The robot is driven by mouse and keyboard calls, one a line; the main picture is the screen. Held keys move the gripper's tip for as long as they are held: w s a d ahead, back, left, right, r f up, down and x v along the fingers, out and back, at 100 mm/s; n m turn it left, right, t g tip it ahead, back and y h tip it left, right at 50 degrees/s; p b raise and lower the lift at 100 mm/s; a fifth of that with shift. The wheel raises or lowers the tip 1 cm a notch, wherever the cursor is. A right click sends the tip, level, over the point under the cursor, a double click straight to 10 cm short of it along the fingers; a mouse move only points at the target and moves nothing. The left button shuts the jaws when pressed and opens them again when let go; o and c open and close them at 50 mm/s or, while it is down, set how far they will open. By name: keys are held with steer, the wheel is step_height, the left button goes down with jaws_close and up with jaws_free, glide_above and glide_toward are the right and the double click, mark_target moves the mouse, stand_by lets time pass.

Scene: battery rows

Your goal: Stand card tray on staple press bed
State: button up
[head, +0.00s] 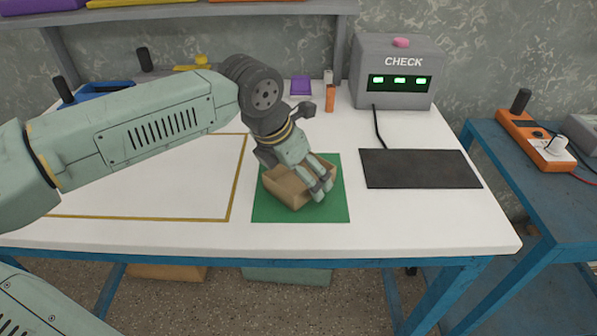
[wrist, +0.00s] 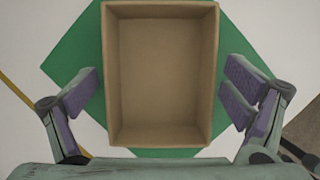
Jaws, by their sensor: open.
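The card tray is an open, empty brown cardboard box (head: 285,192), upright on a green mat (head: 337,212) on the white table. It also fills the middle of the wrist view (wrist: 160,85), turned relative to the mat. My gripper (head: 320,188) is over the tray, pointing down and hiding part of it. In the wrist view my gripper (wrist: 163,93) is open, one finger on each side of the tray, with a gap to both walls. I cannot tell for sure which thing is the staple press bed.
A black pad (head: 420,168) lies right of the tray, cabled to a grey CHECK box (head: 395,75). A white panel with a yellow border (head: 150,185) lies left. An orange device (head: 535,140) stands on a blue side table. A blue item (head: 100,92) is behind my arm.

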steer(key=b+v, duration=0.1)
steer(key=v, duration=1.1)
steer(key=shift+r, duration=0.2)
